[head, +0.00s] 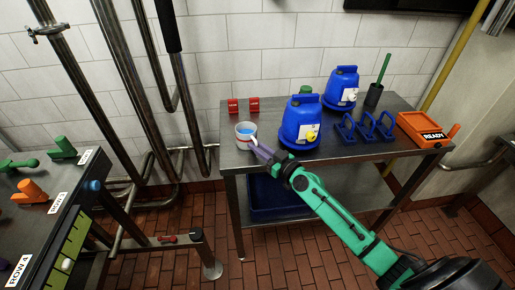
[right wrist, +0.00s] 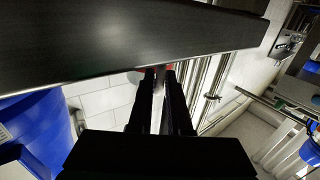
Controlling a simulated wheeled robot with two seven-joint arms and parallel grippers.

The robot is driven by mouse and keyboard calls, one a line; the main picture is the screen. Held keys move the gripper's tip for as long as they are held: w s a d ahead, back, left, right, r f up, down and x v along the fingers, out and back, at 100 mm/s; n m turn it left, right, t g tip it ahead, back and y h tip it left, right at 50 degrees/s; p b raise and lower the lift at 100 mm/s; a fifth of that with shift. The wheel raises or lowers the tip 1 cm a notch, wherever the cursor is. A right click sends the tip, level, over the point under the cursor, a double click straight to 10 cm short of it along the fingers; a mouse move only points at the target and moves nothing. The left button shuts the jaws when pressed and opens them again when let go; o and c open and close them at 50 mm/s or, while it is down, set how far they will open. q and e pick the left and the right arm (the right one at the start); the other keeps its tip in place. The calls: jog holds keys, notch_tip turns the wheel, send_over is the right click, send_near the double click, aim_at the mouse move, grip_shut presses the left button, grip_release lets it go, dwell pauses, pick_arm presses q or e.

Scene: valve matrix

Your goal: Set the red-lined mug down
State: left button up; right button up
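The mug (head: 244,140) is pale with reddish marks outside and looks blue inside. It is upright at the left part of the steel table (head: 232,165). Whether its base touches the top cannot be told. My right gripper (head: 258,147) reaches it from the lower right and appears shut on its handle side. In the right wrist view, the fingers (right wrist: 160,80) are close together with a thin grey piece between them. A bit of red shows behind the tips; the rest of the mug is hidden. My left gripper is not in view.
Two red blocks (head: 254,104) stand behind the mug. Blue jugs (head: 300,122), (head: 341,87), blue racks (head: 362,128) and an orange box marked READY (head: 425,129) fill the table to the right. A valve bench (head: 22,225) stands at left.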

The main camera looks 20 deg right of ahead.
jog(key=shift+o, duration=1.2)
jog(key=shift+r, duration=0.25)
jog(key=b+v, duration=0.4)
jog(key=v, duration=0.8)
jog(key=shift+b, duration=0.3)
jog(key=shift+f, duration=0.25)
